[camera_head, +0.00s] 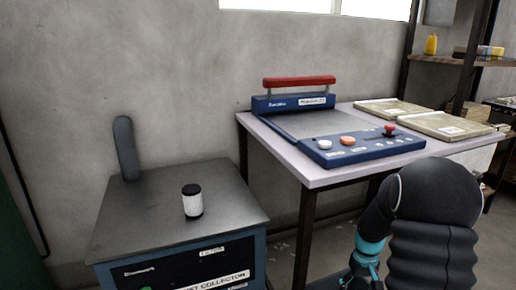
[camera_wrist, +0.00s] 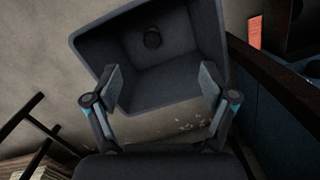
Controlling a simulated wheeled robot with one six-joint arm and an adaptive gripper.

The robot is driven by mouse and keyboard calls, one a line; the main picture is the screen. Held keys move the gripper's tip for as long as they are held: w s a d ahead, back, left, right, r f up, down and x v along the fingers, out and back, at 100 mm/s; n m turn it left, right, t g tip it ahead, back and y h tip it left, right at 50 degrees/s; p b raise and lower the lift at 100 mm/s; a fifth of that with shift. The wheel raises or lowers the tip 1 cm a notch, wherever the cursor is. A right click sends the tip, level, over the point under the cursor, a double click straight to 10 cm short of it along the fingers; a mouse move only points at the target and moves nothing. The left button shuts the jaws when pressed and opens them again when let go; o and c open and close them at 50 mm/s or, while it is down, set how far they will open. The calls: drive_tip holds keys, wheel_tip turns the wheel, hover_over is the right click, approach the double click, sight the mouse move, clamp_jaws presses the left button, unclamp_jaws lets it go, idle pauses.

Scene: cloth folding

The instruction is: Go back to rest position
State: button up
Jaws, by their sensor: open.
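My gripper (camera_wrist: 161,88) shows in the wrist view with its two fingers spread wide apart. It is open, and nothing is held between the pads. A dark grey open bin (camera_wrist: 155,95) lies beyond the fingers, with a round dark spot on its inner face. I cannot tell how far it is from the fingertips. In the head view my arm rises at the lower right, in front of the table, and the gripper itself is out of that picture or hidden. No cloth is seen in either view.
In the head view a light table (camera_head: 291,163) bears a blue machine (camera_head: 362,149) with a red handle (camera_head: 299,82), and flat trays (camera_head: 440,124). A dust collector cabinet (camera_head: 160,217) at left carries a white jar (camera_head: 192,202) with dark ends. A shelf (camera_head: 462,62) stands at right.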

drive_tip(key=s+a+r+t, duration=0.3)
drive_tip(key=s+a+r, duration=0.4)
drive_tip(key=s+r, duration=0.4)
drive_tip(key=s+a+r+t, duration=0.3)
drive_tip(key=s+a+r, duration=0.4)
drive_tip(key=s+r, duration=0.4)
wheel_tip(320, 180, up, 4)
drive_tip(key=shift+s+a+r+t+p, duration=0.1)
drive_tip(key=shift+s+a+t+p, duration=0.25)
drive_tip(key=shift+p, duration=0.1)
drive_tip(key=shift+a+r, duration=0.1)
drive_tip(key=shift+r, duration=0.05)
drive_tip(key=shift+c, duration=0.3)
